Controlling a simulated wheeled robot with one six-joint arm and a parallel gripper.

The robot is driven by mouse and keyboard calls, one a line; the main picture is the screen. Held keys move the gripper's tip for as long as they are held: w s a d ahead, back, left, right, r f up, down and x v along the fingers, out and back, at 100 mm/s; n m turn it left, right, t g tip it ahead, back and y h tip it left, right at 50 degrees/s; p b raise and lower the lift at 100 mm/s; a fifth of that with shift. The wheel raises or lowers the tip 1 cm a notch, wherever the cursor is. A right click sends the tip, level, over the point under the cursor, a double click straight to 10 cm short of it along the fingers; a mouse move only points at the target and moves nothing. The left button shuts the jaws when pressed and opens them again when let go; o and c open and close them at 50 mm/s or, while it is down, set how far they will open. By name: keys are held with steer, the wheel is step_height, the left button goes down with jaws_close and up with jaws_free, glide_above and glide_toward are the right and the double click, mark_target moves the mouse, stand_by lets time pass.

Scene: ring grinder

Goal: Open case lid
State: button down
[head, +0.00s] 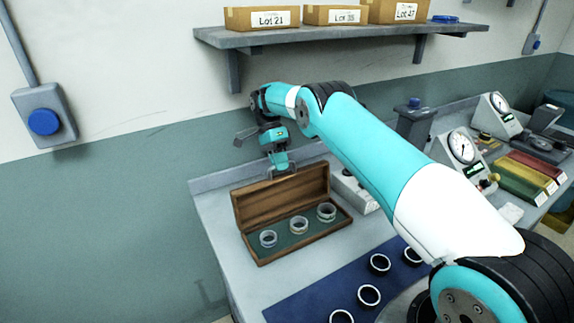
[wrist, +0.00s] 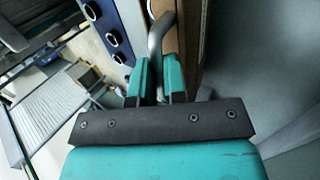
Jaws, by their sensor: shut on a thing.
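The wooden case (head: 305,244) stands on the bench in the head view. Its lid (head: 280,201) is raised and stands roughly upright at the back of the base. Three metallic rings (head: 299,225) sit on the green lining inside. My gripper (head: 281,171) is at the lid's top edge. In the wrist view, the teal fingers of my gripper (wrist: 161,78) are shut around the bent metal handle (wrist: 156,38), beside the wooden lid (wrist: 172,36). The fingers hide part of the handle.
A blue mat (head: 300,300) with several black-and-white rings (head: 368,295) lies in front right of the case. A grey box (head: 352,189) is right of it. Dial gauges (head: 461,147) stand farther right. A shelf (head: 340,36) with labelled boxes (head: 262,18) hangs above.

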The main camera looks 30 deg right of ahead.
steer(key=shift+f, duration=0.25)
stand_by(0.4)
steer(key=c, duration=1.3)
jaws_free()
steer(key=shift+o, duration=0.7)
steer(key=shift+r, duration=0.1)
steer(key=shift+w, duration=0.1)
steer(key=shift+r, duration=0.15)
